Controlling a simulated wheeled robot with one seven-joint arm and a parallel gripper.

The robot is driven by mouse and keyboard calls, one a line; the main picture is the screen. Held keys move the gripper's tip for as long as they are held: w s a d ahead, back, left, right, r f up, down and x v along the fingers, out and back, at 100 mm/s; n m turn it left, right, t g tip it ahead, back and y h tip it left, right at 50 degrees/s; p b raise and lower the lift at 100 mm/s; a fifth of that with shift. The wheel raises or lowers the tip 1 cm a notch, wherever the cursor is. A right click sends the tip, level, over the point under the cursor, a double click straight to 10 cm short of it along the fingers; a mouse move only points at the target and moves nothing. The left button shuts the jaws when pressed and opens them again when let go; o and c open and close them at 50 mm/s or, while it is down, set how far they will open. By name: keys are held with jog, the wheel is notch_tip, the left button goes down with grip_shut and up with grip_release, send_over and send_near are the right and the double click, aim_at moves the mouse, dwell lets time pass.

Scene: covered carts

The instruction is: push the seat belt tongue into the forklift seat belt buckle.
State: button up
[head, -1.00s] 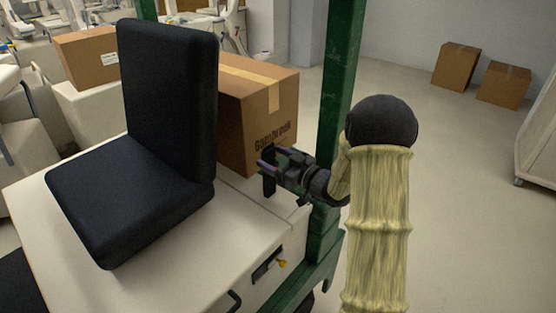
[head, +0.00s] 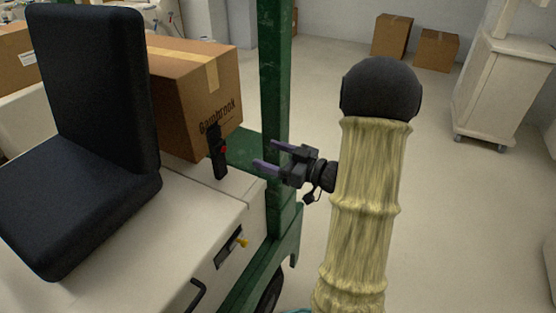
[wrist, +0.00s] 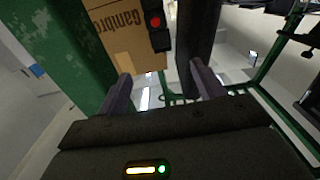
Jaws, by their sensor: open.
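The buckle (head: 219,158) is a black upright piece with a red button, standing on the pale truck body beside the black seat (head: 105,90). In the wrist view the buckle (wrist: 157,25) shows at the top, beyond the fingers. My gripper (head: 268,156) is open and empty, with its two purplish fingers pointing left at the buckle. A gap shows between the fingertips and the buckle. In the wrist view nothing lies between the fingers (wrist: 160,76). I cannot make out the seat belt tongue in either current view.
A cardboard box (head: 200,95) stands right behind the buckle. A green post (head: 274,90) rises just behind my gripper. A dark handle (head: 196,294) and a yellow piece (head: 243,242) are on the truck's side. Open floor lies to the right.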

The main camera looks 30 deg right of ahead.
jog(key=shift+v, duration=0.8)
jog(key=shift+c, duration=0.2)
